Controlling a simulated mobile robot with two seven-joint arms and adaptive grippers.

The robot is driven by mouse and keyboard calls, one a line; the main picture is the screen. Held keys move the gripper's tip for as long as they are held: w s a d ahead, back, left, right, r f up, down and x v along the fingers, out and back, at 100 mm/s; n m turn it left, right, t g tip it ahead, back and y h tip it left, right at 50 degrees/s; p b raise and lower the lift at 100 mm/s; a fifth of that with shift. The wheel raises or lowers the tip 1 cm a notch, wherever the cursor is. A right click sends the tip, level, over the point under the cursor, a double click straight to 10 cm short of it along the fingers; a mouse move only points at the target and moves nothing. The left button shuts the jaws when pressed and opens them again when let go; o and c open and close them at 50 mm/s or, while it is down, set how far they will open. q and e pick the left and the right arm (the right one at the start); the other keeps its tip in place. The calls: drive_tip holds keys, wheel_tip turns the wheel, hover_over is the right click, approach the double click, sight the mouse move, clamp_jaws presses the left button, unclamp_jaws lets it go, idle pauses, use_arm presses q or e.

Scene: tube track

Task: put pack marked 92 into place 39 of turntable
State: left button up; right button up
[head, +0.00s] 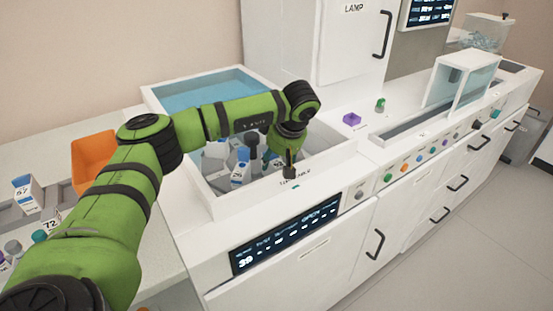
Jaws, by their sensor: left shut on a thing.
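The turntable (222,207) is a white open-topped well marked TURNTABLE on its front rim. Several white packs with blue labels and grey pieces stand inside it. One labelled pack (239,172) shows beside my gripper, but its number is too small to read surely. My left gripper (289,168) points down over the right front part of the well, with its dark fingers close together. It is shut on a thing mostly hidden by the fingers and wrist. I cannot read the mark 92 anywhere. My right gripper is out of view.
A display (288,236) on the front reads 39 and OPEN. A blue-lined basin (205,85) lies behind, and an orange bin (93,160) at left. Packs marked 57 (26,194) and 72 (48,222) stand at left.

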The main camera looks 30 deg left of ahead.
use_arm(q)
drive_tip(key=shift+f, duration=0.2)
drive_tip(key=shift+f+b, duration=0.3)
drive_tip(key=shift+f, duration=0.2)
drive_tip(key=shift+f, duration=0.1)
idle(0.5)
drive_tip(key=o, duration=1.4)
wheel_tip(320, 180, up, 10)
drive_tip(key=shift+r, duration=0.1)
